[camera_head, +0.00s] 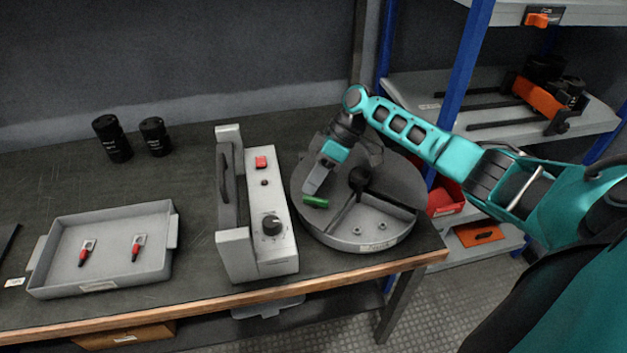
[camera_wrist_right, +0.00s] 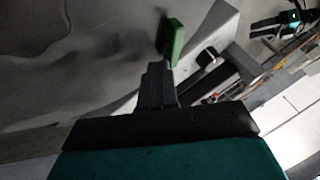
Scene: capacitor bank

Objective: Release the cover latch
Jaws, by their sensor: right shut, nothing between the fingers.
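A round grey drum (camera_head: 345,237) stands at the right end of the workbench, with a dark grey cover (camera_head: 396,183) on top and an open, wedge-shaped section at its front. A small green latch handle (camera_head: 315,202) sits at the drum's left front side. My right gripper (camera_head: 310,190) reaches down over the cover, with its fingertips just above and beside the green handle. In the right wrist view the handle (camera_wrist_right: 175,41) stands just past the tips of my shut, empty fingers (camera_wrist_right: 157,82). I cannot tell whether they touch. My left gripper is out of view.
A grey control box (camera_head: 265,215) with a red button and black knob stands close left of the drum. A grey tray (camera_head: 103,268) holds two red-tipped parts. Two black cylinders (camera_head: 154,136) stand at the back. A shelf with blue posts (camera_head: 468,60) rises behind my right arm.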

